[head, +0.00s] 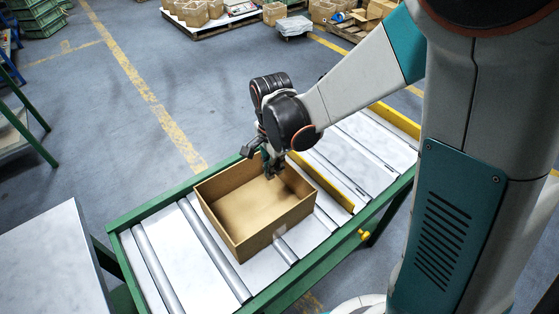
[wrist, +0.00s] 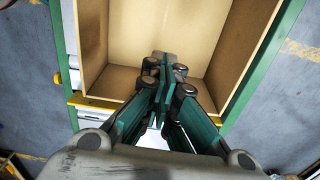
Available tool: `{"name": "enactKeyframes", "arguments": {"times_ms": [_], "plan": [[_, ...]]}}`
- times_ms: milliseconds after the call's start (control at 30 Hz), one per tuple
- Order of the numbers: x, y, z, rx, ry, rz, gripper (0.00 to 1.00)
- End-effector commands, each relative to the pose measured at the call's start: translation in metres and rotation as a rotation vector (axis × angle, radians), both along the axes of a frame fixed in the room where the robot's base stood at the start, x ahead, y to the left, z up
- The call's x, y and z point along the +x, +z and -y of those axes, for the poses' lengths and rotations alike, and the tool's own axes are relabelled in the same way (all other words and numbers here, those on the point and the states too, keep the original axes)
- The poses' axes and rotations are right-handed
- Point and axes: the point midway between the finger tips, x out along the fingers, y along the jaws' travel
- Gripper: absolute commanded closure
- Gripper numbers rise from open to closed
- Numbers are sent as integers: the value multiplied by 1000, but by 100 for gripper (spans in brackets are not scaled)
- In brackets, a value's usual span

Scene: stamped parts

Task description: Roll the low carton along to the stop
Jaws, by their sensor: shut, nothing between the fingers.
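The low carton (head: 275,227) is an open, empty brown box. It sits upright on the roller conveyor (head: 225,250). A yellow bar (head: 326,184) crosses the conveyor just right of the carton; a second yellow bar (head: 396,119) crosses farther up to the right. I cannot tell which is the stop. My gripper (head: 270,173) is shut and empty, pointing down at the carton's upper right wall. In the wrist view my gripper (wrist: 160,66) overlaps the inside of the carton (wrist: 190,25). Whether the fingers touch the wall is hidden.
Green rails edge the conveyor, with a yellow knob (head: 364,235) on the near rail. Bare rollers lie left of the carton. A pale table (head: 45,260) stands at the lower left. Pallets with boxes (head: 195,12) stand on the floor behind.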

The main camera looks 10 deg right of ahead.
Motion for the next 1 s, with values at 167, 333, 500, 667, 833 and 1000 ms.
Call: {"name": "enactKeyframes", "arguments": {"times_ms": [167, 333, 500, 667, 833, 1000], "plan": [[0, -28, 0, 0, 1, 1, 100], [0, -63, 0, 0, 2, 1, 100], [0, -95, 0, 0, 2, 1, 100], [8, -96, 20, 0, -1, 1, 100], [14, -95, 34, 0, 2, 1, 100], [16, -94, 37, 1, 3, 2, 100]]}}
